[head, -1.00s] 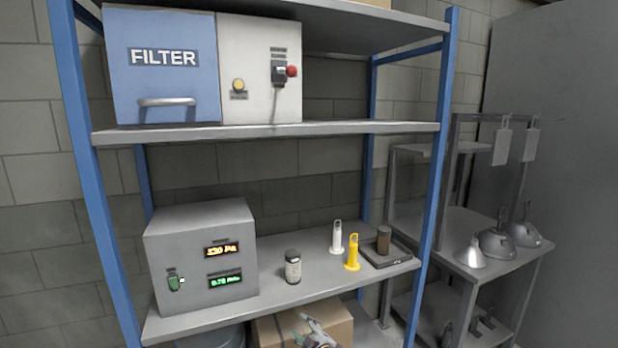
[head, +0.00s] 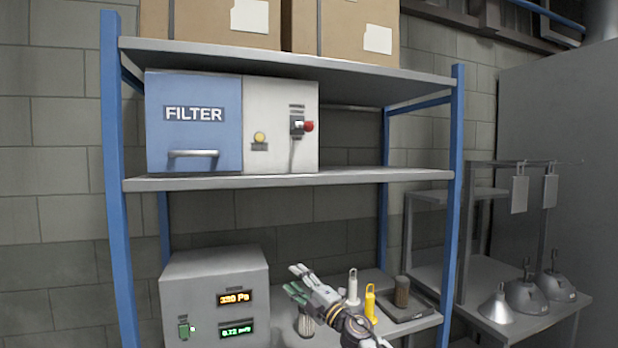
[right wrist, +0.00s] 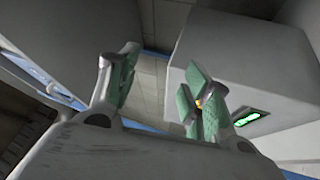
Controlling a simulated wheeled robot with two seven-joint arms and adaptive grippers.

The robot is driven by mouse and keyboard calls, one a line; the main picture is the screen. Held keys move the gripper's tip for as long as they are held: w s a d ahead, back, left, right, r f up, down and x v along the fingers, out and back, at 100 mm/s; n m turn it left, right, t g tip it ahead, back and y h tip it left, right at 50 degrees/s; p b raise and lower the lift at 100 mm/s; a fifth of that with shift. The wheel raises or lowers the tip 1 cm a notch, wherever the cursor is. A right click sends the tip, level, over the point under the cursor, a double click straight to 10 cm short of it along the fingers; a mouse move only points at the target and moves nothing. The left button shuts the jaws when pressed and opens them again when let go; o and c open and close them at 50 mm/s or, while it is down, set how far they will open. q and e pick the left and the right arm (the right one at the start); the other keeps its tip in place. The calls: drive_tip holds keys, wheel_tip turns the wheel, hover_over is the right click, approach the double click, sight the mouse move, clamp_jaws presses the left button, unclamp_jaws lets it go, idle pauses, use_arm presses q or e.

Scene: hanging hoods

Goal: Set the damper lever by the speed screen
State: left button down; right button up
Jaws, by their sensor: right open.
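A lever with a red knob (head: 308,126) sticks out of a dark slotted plate on the pale front beside the blue FILTER panel (head: 194,125), on the upper shelf. The grey box (head: 205,275) below has an orange screen (head: 236,297) reading about 330 Pa. Under it is a green speed screen (head: 238,330), reading about 0.72 m/s. A small green switch (head: 186,328) is at its left. My right gripper (head: 296,281) is open and empty, right of the grey box and below the red knob. In the right wrist view its fingers (right wrist: 166,88) are apart, with the green screen (right wrist: 246,118) beyond.
A yellow button (head: 260,138) is left of the lever. A jar (head: 305,326) is partly behind my gripper. A white bottle (head: 352,285), a yellow bottle (head: 370,303) and a brown cylinder (head: 402,291) stand to the right. The upper shelf edge (head: 370,179) runs above my gripper.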

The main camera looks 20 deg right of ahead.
drive_tip(key=s+a+r+n+g+y, duration=0.1)
drive_tip(key=s+a+r+n+g, duration=0.15)
drive_tip(key=r+n, duration=0.45)
drive_tip(key=s+a+r+n+g+y, duration=0.1)
drive_tip(key=s+r+n+g+y, duration=0.2)
drive_tip(key=r, duration=0.8)
drive_tip(key=s+a+r+n+g, duration=0.1)
drive_tip(key=s+a+r+n, duration=0.15)
drive_tip(key=r+n, duration=0.5)
drive_tip(key=s+d+r+t+h, duration=0.2)
drive_tip(key=s+d+r+h, duration=0.2)
drive_tip(key=r, duration=0.5)
drive_tip(key=s+d+r+t+h, duration=0.3)
drive_tip(key=s+d+r+h, duration=0.2)
drive_tip(key=d+r, duration=0.3)
wheel_tip(320, 180, up, 2)
drive_tip(key=shift+s+r, duration=0.25)
drive_tip(key=shift+s, duration=0.4)
drive_tip(key=shift+d, duration=0.1)
drive_tip(key=shift+w, duration=0.15)
